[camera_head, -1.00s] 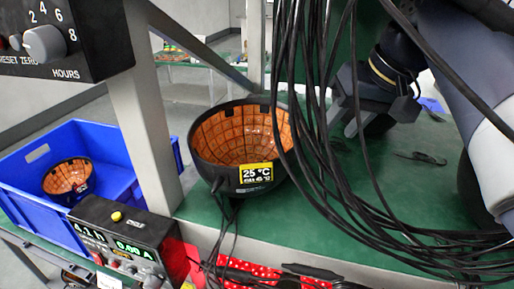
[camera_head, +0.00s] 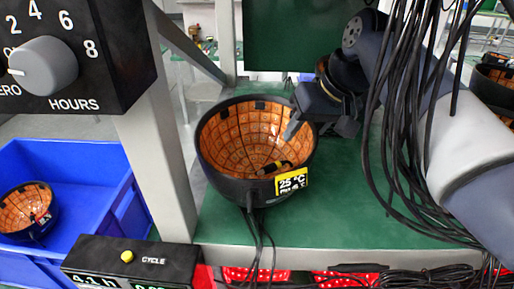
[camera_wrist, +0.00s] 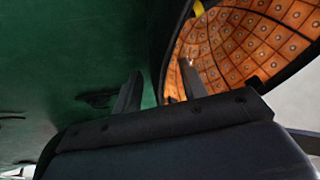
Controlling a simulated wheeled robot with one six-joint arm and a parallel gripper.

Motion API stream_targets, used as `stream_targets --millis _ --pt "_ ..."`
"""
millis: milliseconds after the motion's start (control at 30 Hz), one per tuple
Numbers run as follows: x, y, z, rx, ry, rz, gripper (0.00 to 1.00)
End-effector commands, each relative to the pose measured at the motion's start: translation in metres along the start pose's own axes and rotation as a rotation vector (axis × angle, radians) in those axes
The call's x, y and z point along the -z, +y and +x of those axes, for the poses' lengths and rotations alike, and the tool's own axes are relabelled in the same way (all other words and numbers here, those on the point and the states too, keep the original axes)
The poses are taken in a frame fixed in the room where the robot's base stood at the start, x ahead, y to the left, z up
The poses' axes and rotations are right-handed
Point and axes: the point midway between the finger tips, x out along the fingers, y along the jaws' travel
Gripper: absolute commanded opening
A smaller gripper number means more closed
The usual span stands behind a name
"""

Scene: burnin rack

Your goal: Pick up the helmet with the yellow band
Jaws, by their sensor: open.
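A black helmet (camera_head: 225,175) lies open side up on the green bench, with an orange tiled lining and a yellow-edged "25 °C" label on its front. It also shows in the wrist view (camera_wrist: 240,45), with a bit of yellow at its rim. My gripper (camera_head: 306,128) is at the helmet's right rim. In the wrist view my gripper (camera_wrist: 160,88) is open, one finger over the lining side and the other over the green side, with the rim between them. Whether either finger touches the helmet is unclear. A full band around the helmet cannot be made out.
A second orange-lined helmet (camera_head: 28,208) sits in a blue bin (camera_head: 85,165) at left. More orange-lined bowls (camera_head: 495,78) stand at far right. Black cables (camera_head: 400,150) hang right of the helmet, and a grey post (camera_head: 160,170) stands left. A cycle box (camera_head: 135,262) is in front.

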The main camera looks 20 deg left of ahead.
Motion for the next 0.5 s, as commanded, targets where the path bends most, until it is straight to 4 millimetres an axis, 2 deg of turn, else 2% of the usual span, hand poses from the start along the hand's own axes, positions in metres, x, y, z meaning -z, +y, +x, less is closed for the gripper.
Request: stream_targets --millis 267,500 --pt "-0.0001 0.0001 0.0054 -0.001 0.001 0.000 0.40" --pt "-0.0002 0.0002 0.0053 -0.001 0.000 0.000 0.22"
